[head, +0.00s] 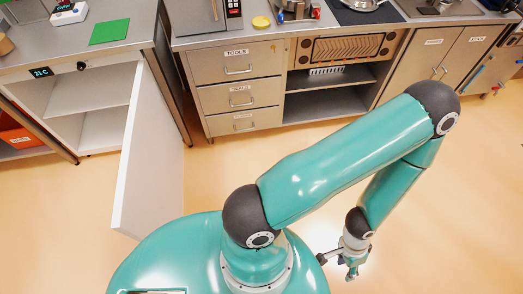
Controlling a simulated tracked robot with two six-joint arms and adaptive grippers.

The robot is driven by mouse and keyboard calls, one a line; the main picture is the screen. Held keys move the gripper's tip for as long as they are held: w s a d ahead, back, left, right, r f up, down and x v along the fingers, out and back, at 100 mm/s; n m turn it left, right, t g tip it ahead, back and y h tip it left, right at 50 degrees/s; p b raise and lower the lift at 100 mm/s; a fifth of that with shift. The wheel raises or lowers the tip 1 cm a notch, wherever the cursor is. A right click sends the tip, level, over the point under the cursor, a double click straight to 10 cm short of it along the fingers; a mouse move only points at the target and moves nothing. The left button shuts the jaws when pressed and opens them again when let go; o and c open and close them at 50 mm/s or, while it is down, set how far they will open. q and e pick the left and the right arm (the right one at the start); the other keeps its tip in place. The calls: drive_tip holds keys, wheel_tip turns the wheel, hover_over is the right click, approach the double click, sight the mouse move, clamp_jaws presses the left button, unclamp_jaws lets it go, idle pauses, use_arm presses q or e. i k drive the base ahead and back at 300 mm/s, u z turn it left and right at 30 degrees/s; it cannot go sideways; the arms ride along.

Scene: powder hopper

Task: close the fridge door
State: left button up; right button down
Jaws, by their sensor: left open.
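The fridge (93,98) is under the counter at the left, with a small display on its top edge and pale, bare shelves. Its white door (150,150) stands wide open, hinged on the fridge's right side and swung out toward me. The door's near lower end comes close to my teal base in the picture. My left gripper (340,264) is low at the lower right, open and empty, well to the right of the door and apart from it. The door's handle is not visible. My right gripper is out of view.
A drawer unit (238,93) and open shelves (325,104) stand behind, right of the fridge. A green mat (109,31) and a scale (69,12) are on the left counter. An orange bin (17,135) is at far left. The floor (440,215) is clear.

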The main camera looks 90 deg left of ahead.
sight(149, 192)
drive_tip(key=z, duration=0.35)
drive_tip(key=i, duration=0.45)
drive_tip(key=u, duration=1.7)
drive_tip(key=i, duration=0.2)
drive_tip(key=u, duration=1.65)
drive_tip(key=i, duration=0.15)
drive_tip(key=u, duration=1.5)
drive_tip(key=i, duration=0.45)
drive_tip(key=z, duration=0.4)
drive_tip(key=k, duration=0.45)
drive_tip(key=u, duration=0.1)
drive_tip(key=i, duration=0.3)
drive_tip(key=u, duration=0.1)
